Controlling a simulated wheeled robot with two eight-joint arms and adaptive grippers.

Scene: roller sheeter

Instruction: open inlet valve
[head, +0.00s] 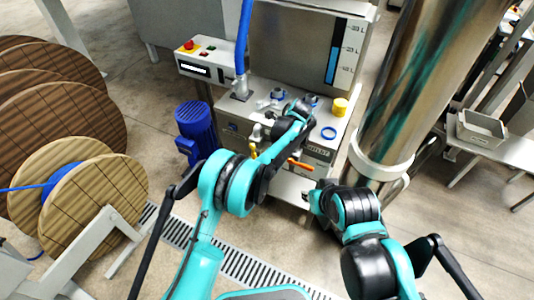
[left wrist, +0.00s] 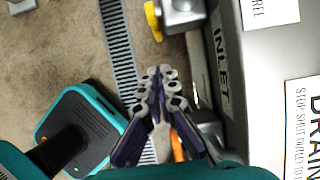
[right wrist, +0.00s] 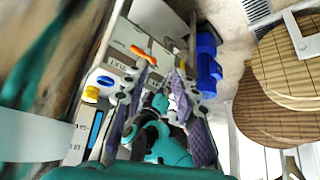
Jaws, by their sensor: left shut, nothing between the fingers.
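The inlet label (left wrist: 221,75) is on the machine's front in the left wrist view. A yellow handle (left wrist: 152,20) on a grey valve body stands left of and above it. In the head view the yellow handle (head: 252,150) and an orange handle (head: 301,164) are on the machine's front. My left gripper (left wrist: 161,72) is shut and empty, left of the label and below the yellow handle, apart from it. An orange piece (left wrist: 177,146) shows partly hidden behind its fingers. My right gripper (right wrist: 158,68) is open and empty; the orange handle (right wrist: 152,57) shows beyond it.
A blue motor (head: 195,122) stands left of the machine. Cable reels (head: 90,200) are at left. A thick steel column (head: 415,90) rises close on the right, near my right arm. A floor drain grate (head: 240,265) runs in front. A drain sign (left wrist: 302,125) is on the machine.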

